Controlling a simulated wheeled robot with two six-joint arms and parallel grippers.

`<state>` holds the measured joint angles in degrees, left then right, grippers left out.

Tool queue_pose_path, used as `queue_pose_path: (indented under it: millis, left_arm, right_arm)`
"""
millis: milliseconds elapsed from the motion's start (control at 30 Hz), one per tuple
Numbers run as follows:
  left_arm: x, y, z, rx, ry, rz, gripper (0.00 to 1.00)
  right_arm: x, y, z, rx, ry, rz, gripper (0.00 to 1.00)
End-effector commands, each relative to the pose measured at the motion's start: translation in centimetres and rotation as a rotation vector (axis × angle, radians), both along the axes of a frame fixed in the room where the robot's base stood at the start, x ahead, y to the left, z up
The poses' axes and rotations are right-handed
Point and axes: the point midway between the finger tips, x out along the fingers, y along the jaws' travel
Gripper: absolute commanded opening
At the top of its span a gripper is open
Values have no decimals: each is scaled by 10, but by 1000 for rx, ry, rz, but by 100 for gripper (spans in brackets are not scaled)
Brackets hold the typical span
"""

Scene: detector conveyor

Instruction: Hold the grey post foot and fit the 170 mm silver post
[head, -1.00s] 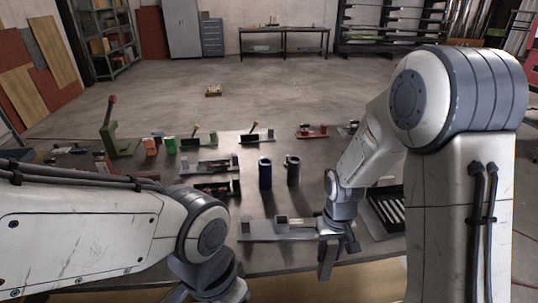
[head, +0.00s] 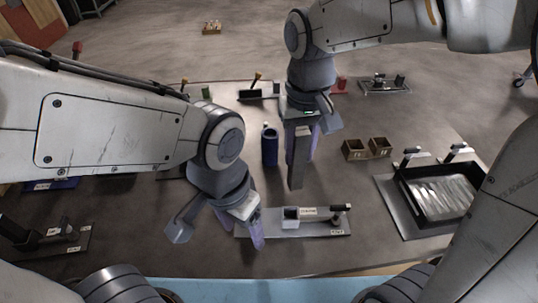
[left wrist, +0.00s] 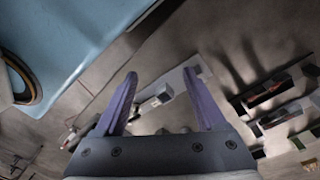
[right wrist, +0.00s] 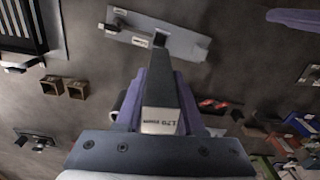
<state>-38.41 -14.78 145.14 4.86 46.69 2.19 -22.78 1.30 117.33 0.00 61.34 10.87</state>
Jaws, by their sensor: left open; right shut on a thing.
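The grey post foot (head: 291,213) is a small square block on a light fixture plate (head: 325,226) at the bench front. It also shows in the left wrist view (left wrist: 164,91). My left gripper (head: 242,226) is open and empty just left of the foot, its purple fingers pointing down; they appear apart from the foot. My right gripper (head: 303,150) is shut on the silver post (head: 297,165), holding it roughly upright behind the fixture, its lower end clear of the foot. The post's 170 label (right wrist: 160,122) faces the right wrist camera.
A blue cylinder (head: 269,147) stands left of the held post. Two small tan boxes (head: 354,150) and a black tray (head: 402,190) are to the right. Other fixtures line the back and left. Bench between plate and tray is mostly clear.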

Motion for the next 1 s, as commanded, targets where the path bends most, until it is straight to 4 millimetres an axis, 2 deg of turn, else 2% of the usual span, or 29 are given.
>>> queue_pose_path:
  millis: [167,300,500,600,767,1000]
  left_arm:
    - [48,-2,-18,34,14,199,72]
    - [88,3,-40,57,22,367,72]
    - [126,12,-67,75,27,531,72]
    - [135,14,-75,78,28,569,72]
    - [138,15,-88,81,30,585,72]
    - [136,15,-130,83,33,582,72]
  right_arm:
    - [1,2,0,0,0,3,0]
    - [1,2,0,0,-1,3,0]
    - [1,0,0,0,-1,1,0]
    - [1,0,0,0,-1,0,0]
    - [1,-1,0,0,-1,-1,0]
    - [1,-1,0,0,-1,-1,0]
